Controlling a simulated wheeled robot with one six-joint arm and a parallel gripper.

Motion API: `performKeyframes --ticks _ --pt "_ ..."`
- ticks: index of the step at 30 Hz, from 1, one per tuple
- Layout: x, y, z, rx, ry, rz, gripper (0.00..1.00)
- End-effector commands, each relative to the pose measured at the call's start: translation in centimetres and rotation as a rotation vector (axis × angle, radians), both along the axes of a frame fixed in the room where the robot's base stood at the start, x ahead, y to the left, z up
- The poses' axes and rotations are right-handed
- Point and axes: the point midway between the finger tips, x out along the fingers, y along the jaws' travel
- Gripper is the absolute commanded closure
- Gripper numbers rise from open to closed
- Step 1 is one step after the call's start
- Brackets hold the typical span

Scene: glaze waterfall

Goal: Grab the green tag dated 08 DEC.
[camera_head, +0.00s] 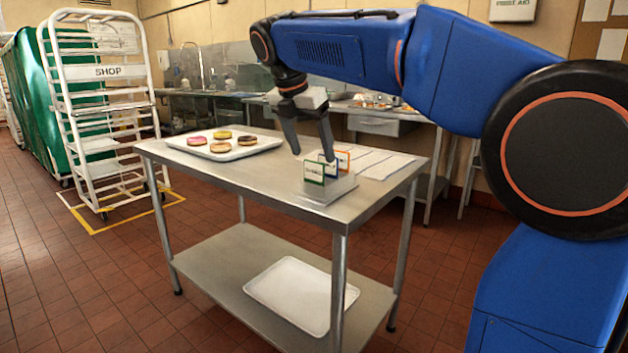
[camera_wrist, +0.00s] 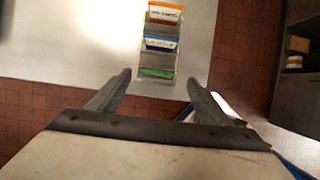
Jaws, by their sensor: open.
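The green-edged tag (camera_head: 314,172) stands upright at the front of a small metal holder (camera_head: 336,191) on the steel table; its print is too small to read. In the wrist view the green tag (camera_wrist: 157,72) is the lowest of three in the holder, nearest my gripper. A blue-edged tag (camera_wrist: 160,43) and an orange-edged tag (camera_wrist: 166,12) stand behind it. My gripper (camera_head: 312,152) is open and empty, just above and beside the tags. In the wrist view its fingers (camera_wrist: 158,80) are spread to either side of the green tag's line.
A white tray (camera_head: 222,152) with several donuts sits on the left of the steel table (camera_head: 270,180). White paper sheets (camera_head: 378,163) lie right of the holder. An empty tray (camera_head: 300,293) lies on the lower shelf. A white rack (camera_head: 100,120) stands at the left.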

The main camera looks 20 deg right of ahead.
Motion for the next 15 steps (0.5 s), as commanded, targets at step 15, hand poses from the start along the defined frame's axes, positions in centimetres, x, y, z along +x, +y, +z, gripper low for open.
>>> performKeyframes --ticks 15 --pt "1.7 -1.3 -4.6 0.0 0.0 -0.001 0.28"
